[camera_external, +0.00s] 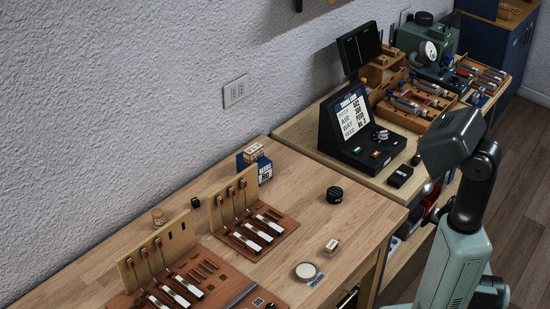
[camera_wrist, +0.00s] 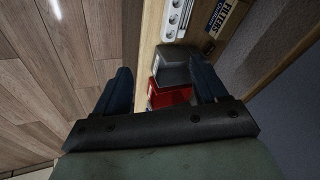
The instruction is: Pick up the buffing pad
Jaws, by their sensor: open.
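A round pale disc (camera_external: 306,271) with a dark rim lies flat near the front edge of the wooden bench and looks like the buffing pad; I cannot be sure. A small label lies beside it. My gripper (camera_wrist: 163,85) is open, with its two dark fingers apart and nothing between them gripped. It points down past a shelf edge, over a red bin (camera_wrist: 172,96) and a grey item (camera_wrist: 174,65). The disc is not in the wrist view. In the external view my arm is at the right, and my gripper is hidden there.
Wooden racks (camera_external: 238,206) with piano hammer parts stand on the bench left of the disc. A small black round container (camera_external: 334,195) and a small wooden block (camera_external: 332,246) are nearby. A black console (camera_external: 358,131) stands on the farther bench. Bench surface around the disc is mostly clear.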

